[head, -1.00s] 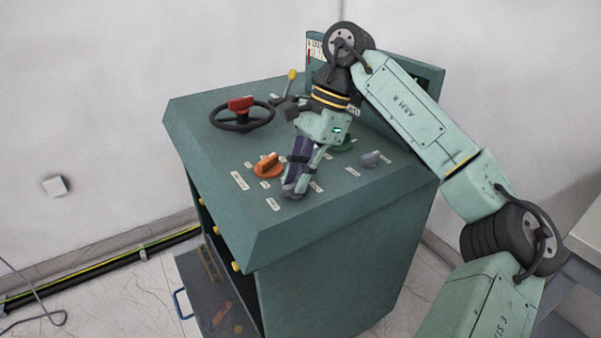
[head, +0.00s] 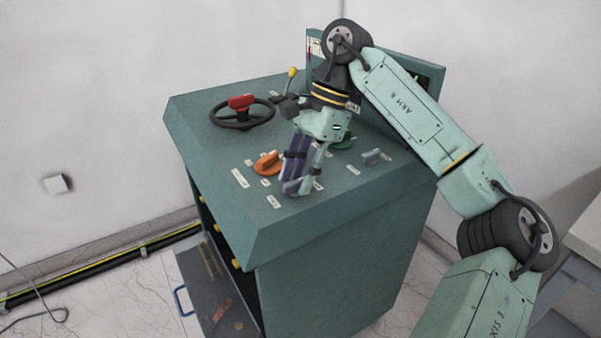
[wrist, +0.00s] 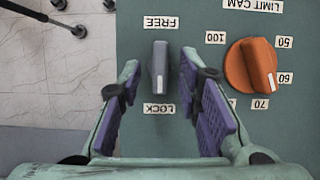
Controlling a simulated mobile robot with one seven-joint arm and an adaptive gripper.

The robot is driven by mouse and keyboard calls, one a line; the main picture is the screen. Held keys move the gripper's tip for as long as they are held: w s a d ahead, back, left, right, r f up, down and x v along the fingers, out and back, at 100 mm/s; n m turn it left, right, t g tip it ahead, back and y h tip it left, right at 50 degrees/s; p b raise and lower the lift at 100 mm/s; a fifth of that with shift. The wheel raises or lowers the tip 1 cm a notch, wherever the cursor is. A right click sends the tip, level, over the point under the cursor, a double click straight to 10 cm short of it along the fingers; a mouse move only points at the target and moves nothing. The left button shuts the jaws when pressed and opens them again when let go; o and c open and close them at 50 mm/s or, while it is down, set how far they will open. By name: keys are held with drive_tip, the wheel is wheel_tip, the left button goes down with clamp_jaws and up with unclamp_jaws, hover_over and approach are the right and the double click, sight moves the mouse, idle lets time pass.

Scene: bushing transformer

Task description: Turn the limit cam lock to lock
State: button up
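The limit cam lock is a grey knob (wrist: 159,66) with an upright bar handle in the wrist view. It sits between the FREE label (wrist: 160,22) above and the LOCK label (wrist: 159,109) below, both upside down. In the head view my gripper (head: 299,184) is low over the panel's front part and largely hides the knob.
The orange limit cam dial (wrist: 250,66) is close to the right finger in the wrist view. The green cabinet (head: 215,165) also carries a black handwheel (head: 241,123), a yellow-tipped lever (head: 291,76), a green knob (head: 344,143) and another grey knob (head: 371,157).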

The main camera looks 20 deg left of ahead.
drive_tip(key=shift+r, duration=0.1)
drive_tip(key=v, duration=1.1)
drive_tip(key=shift+w+r, duration=0.15)
drive_tip(key=shift+r, duration=0.2)
drive_tip(key=shift+d, duration=0.15)
